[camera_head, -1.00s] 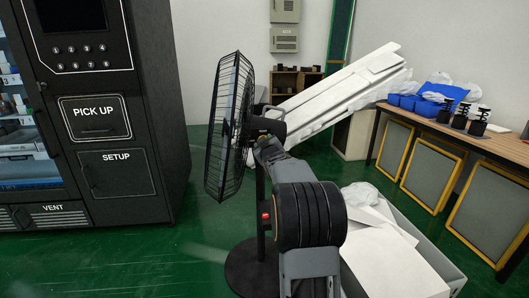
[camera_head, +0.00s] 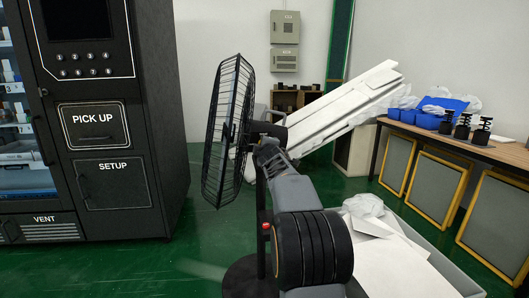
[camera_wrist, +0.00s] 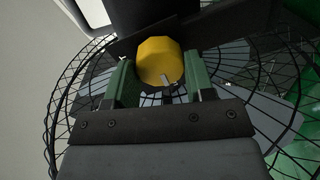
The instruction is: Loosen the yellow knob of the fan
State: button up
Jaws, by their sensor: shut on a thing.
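The black fan (camera_head: 228,130) stands upright on a pole, its wire cage facing left. Its yellow knob (camera_wrist: 160,62) shows in the wrist view, with a pale slot or tab at its lower edge. My gripper (camera_wrist: 160,78) has one green-padded finger on each side of the knob and is shut on it. The fan cage spreads behind the fingers. In the head view my arm reaches to the back of the fan head, and the knob is hidden there.
A black vending machine (camera_head: 110,150) stands at left. A crate (camera_head: 435,255) with white boards is at right of my arm. A wooden table (camera_head: 460,145) with blue bins (camera_head: 425,116) is at far right. Green floor is free between machine and fan.

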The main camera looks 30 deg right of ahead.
jog(key=shift+n, duration=0.4)
dwell(0.3)
jog(key=o, duration=0.9)
jog(key=b+v, duration=0.1)
jog(key=v, duration=1.2)
jog(key=shift+s+a, duration=0.2)
jog(key=shift+s, duration=0.15)
jog(key=shift+r, duration=0.1)
